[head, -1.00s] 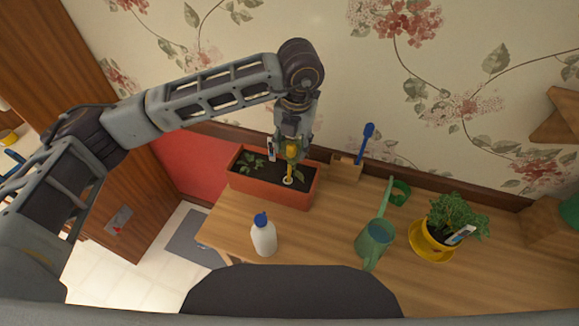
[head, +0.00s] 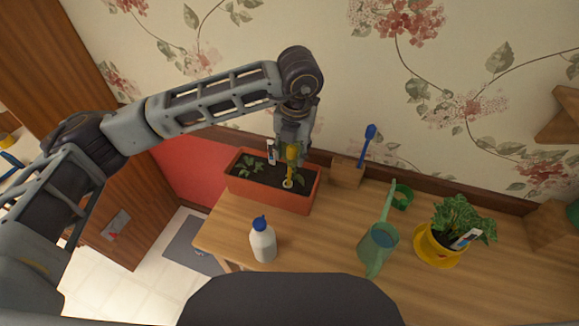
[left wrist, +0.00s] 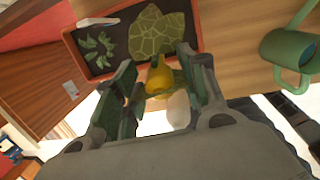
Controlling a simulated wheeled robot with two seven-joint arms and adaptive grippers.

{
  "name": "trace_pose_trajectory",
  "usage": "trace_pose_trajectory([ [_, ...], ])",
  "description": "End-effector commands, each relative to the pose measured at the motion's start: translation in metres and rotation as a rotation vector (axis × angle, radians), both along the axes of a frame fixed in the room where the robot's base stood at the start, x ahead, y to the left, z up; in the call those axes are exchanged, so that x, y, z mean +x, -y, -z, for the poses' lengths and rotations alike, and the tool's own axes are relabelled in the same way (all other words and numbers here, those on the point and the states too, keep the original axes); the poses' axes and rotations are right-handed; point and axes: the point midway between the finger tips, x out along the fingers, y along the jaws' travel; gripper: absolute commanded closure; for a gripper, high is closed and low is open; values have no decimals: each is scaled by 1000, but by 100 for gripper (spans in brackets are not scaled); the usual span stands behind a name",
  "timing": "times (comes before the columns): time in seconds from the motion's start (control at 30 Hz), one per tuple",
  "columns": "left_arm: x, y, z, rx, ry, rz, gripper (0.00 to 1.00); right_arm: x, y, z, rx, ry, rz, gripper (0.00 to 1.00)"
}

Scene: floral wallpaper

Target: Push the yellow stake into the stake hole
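The yellow stake (head: 291,154) stands roughly upright over the orange planter (head: 293,201). Its lower end is at the pale round stake hole (head: 288,183) in the soil. I cannot tell how deep it sits. My left gripper (head: 291,151) is around the stake's upper part from above. The planter's rim (left wrist: 66,36) shows behind. My right gripper is not in view.
A white bottle with a blue cap (head: 263,243) stands in front of the planter. A wooden block with a blue tool (head: 347,172), a green watering can (head: 377,246) and a potted plant on yellow (head: 440,247) stand to the right. The wall is close behind.

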Motion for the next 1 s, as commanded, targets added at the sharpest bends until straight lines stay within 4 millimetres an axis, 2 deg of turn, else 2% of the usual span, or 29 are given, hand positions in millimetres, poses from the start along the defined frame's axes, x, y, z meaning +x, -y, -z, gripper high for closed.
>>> trace_pose_trajectory([
  [0.03,0,0,0,0,0,0,69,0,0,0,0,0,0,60],
  [0.2,0,0,0,0,0,0,91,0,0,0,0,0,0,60],
  [0.3,0,0,0,0,0,0,100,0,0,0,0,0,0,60],
  [1.0,3,-1,-1,-5,-15,0,100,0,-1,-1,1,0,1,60],
])
